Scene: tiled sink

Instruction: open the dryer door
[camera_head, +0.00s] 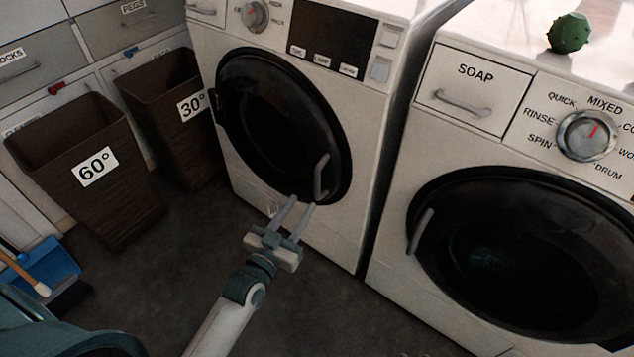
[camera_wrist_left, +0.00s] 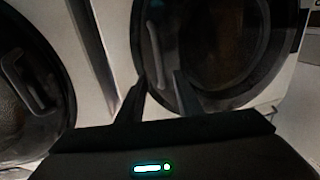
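The dryer appears to be the left white machine (camera_head: 345,215), without a soap drawer. Its round black door (camera_head: 270,120) looks shut. The grey door handle (camera_head: 320,178) is on the door's right side. My left gripper (camera_head: 303,202) is open, its two fingers apart and empty. It appears just below the handle in the head view; I cannot tell how far in front. In the left wrist view the fingers (camera_wrist_left: 159,76) show before a dark door with a handle (camera_wrist_left: 152,42); a second door handle (camera_wrist_left: 22,82) shows at left. My right gripper is out of view.
A second white machine (camera_head: 390,265) with a soap drawer and dial stands close on the right. Brown baskets marked 60° (camera_head: 85,205) and 30° (camera_head: 175,130) stand left of the dryer. A blue dustpan (camera_head: 45,265) is at far left. The floor before the dryer is clear.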

